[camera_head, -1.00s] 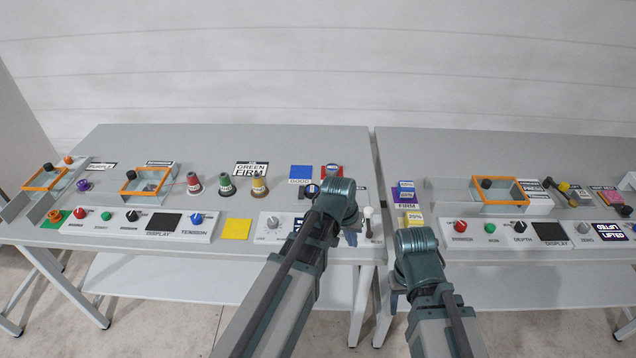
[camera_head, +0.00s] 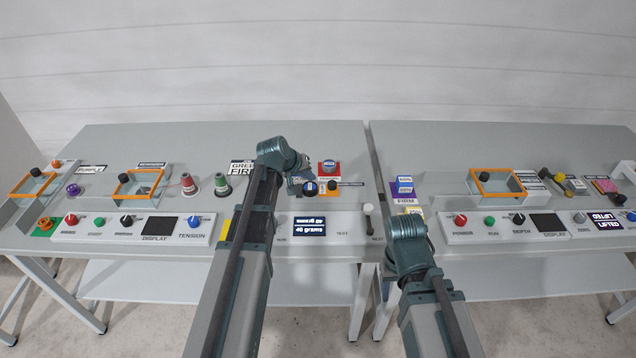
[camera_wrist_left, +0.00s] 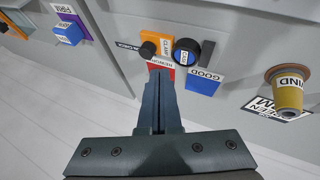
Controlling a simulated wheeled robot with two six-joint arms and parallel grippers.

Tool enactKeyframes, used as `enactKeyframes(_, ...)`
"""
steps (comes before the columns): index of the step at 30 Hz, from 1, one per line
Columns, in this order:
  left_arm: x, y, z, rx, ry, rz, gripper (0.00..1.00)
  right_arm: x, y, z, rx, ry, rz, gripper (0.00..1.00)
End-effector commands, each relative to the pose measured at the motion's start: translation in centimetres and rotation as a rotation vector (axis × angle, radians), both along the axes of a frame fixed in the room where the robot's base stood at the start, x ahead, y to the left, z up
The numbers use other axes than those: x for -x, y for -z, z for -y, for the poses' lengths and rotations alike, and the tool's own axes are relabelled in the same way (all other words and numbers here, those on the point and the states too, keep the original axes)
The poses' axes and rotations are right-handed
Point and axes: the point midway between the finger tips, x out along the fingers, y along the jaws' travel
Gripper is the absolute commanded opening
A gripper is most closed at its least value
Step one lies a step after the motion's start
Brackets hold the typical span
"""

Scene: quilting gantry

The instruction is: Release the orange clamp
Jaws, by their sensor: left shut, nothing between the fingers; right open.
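The orange clamp (camera_head: 325,190) is a small orange plate with a black knob, near the right end of the left table. In the left wrist view the clamp (camera_wrist_left: 157,40) carries a CLAMP label, and a round black cap (camera_wrist_left: 186,51) stands beside it. My left gripper (camera_head: 303,178) reaches in from the left, just left of the clamp. In the left wrist view its fingers (camera_wrist_left: 159,80) are shut and empty, pointing toward the clamp across the red REWORK pad (camera_wrist_left: 160,66). My right arm hangs by the gap between the tables; its fingers are hidden.
The blue GOOD pad (camera_wrist_left: 203,84) lies beside the cap. Spools (camera_head: 189,184) stand left of my left arm. The table's back strip is clear.

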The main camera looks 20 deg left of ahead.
Motion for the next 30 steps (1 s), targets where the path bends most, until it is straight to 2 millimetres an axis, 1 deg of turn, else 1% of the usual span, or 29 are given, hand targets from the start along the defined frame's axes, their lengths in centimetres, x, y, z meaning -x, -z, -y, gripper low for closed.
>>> enactKeyframes(5, -0.5, 1.0, 0.2, 0.0, 0.001, -0.001, 0.0, 0.0, 1.0, 0.0, 0.0, 0.0, 0.0, 0.5)
enactKeyframes(8, -1.1, 1.9, 0.5, 0.0, 0.001, -0.001, 0.0, 0.0, 1.9, 0.0, 0.0, 0.0, 0.0, 0.5)
enactKeyframes(18, -4.1, 6.3, 1.7, -0.001, 0.002, -0.001, 0.0, 0.0, 6.3, 0.0, 0.0, 0.0, 0.0, 0.5)
enactKeyframes(21, -4.9, 7.4, 2.0, -0.001, 0.002, -0.001, 0.0, 0.0, 7.3, 0.0, 0.0, 0.0, 0.0, 0.5)
enactKeyframes(25, -5.4, 8.0, 2.2, -0.001, 0.001, -0.001, 0.0, 0.0, 8.0, 0.0, 0.0, 0.0, 0.0, 0.5)
enactKeyframes(30, -5.5, 8.0, 2.3, -0.001, 0.001, -0.001, 0.0, 0.0, 8.0, 0.0, 0.0, 0.0, 0.0, 0.5)
